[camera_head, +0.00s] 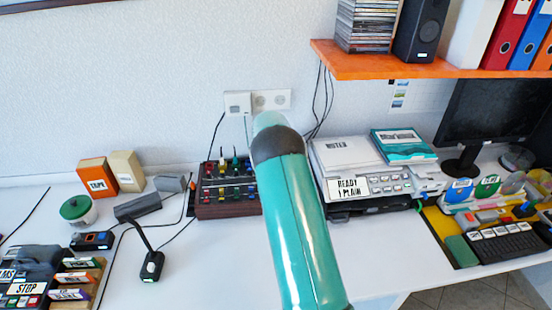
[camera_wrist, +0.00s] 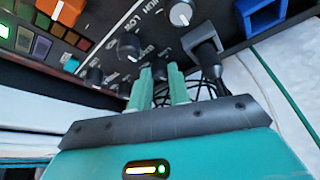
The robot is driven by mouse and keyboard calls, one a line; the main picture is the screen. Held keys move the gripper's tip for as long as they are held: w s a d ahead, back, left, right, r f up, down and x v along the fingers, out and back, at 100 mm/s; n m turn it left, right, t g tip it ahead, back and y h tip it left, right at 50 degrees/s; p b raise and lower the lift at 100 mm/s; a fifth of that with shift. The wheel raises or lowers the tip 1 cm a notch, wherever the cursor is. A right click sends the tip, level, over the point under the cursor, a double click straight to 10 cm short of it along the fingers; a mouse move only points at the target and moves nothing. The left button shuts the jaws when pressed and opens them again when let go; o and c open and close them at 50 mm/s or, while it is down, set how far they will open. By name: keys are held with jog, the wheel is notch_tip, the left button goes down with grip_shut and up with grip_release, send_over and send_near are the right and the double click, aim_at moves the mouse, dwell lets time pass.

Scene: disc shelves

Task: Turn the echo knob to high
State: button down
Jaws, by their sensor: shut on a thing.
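A dark control box (camera_head: 226,198) with rows of small coloured knobs stands on the white desk, partly hidden behind my teal arm. In the wrist view its black panel (camera_wrist: 108,22) fills the upper part, with HIGH and LOW printed on it. My gripper (camera_wrist: 159,76) reaches up to the panel with two green fingers and is shut on a small dark knob (camera_wrist: 159,70), mostly hidden between the fingertips. The label by this knob is too blurred to read surely, and its pointer is hidden. My gripper is hidden in the head view.
Around my fingers sit a grey knob (camera_wrist: 181,14), a dark knob (camera_wrist: 129,46), a black plug (camera_wrist: 203,46) with cables and an orange cap (camera_wrist: 62,11). A printer-like machine (camera_head: 365,182) stands right of the box. An orange shelf (camera_head: 430,70) hangs above.

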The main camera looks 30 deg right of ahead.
jog(key=c, duration=1.3)
grip_release()
jog(key=shift+w, duration=0.1)
